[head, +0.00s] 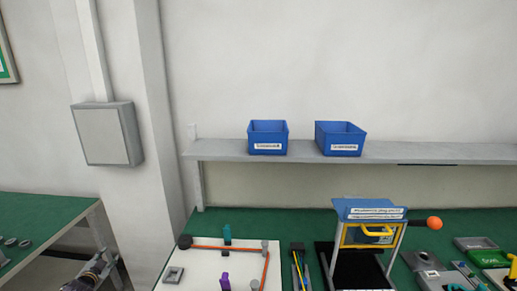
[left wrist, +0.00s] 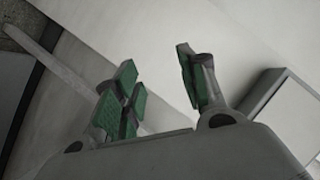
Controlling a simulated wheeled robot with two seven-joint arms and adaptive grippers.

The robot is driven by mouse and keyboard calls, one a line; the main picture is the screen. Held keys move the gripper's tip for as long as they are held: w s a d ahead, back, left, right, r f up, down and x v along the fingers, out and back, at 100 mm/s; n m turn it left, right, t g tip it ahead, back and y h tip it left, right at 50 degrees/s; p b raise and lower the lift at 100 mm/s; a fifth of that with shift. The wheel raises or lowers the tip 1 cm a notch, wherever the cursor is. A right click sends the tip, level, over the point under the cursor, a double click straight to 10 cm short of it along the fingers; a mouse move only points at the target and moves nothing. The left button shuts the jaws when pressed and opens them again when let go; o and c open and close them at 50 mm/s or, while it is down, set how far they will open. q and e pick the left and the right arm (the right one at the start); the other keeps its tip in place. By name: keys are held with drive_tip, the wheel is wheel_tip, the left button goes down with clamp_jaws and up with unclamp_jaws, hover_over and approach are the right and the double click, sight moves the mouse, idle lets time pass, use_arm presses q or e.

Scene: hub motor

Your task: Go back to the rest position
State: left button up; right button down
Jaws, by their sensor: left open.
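My left gripper (head: 98,270) is low at the left of the head view, in front of the gap between the left table and the main bench, and only part of it shows. In the left wrist view its green-padded fingers (left wrist: 157,65) stand apart with nothing between them. The background there is pale wall and a grey box (left wrist: 285,112), with no object near the fingertips. My right gripper is not in the head view.
A green-topped table (head: 45,219) stands at left. The main bench holds a white board (head: 205,262) with parts and a blue-topped press (head: 368,212) with an orange knob. Two blue bins (head: 268,137) sit on the shelf (head: 225,150). A grey wall box (head: 107,134) hangs left.

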use_arm(q)
drive_tip(key=s+d+f+n+g+h, duration=0.15)
drive_tip(key=s+d+f, duration=0.35)
drive_tip(key=s+f, duration=0.55)
drive_tip(key=s+d+f+g, duration=0.35)
drive_tip(key=s+f, duration=0.35)
drive_tip(key=f, duration=0.7)
drive_tip(key=s+d+f+n+g, duration=0.15)
drive_tip(key=s+d+f, duration=0.35)
drive_tip(key=s+f, duration=0.5)
drive_tip(key=s+d+f+g, duration=0.2)
drive_tip(key=s+d+f, duration=0.3)
drive_tip(key=s, duration=0.5)
drive_tip(key=s+d+f+g+h, duration=0.1)
drive_tip(key=s+d+f+g, duration=0.1)
drive_tip(key=s+d+f, duration=0.4)
drive_tip(key=s+d+f+g+h, duration=0.1)
drive_tip(key=s+d+f+g, duration=0.1)
drive_tip(key=s+d+f, duration=0.4)
drive_tip(key=s+d, duration=0.4)
drive_tip(key=s, duration=0.5)
drive_tip(key=shift+s+d, duration=0.35)
drive_tip(key=shift+s, duration=0.05)
drive_tip(key=shift+h, duration=0.25)
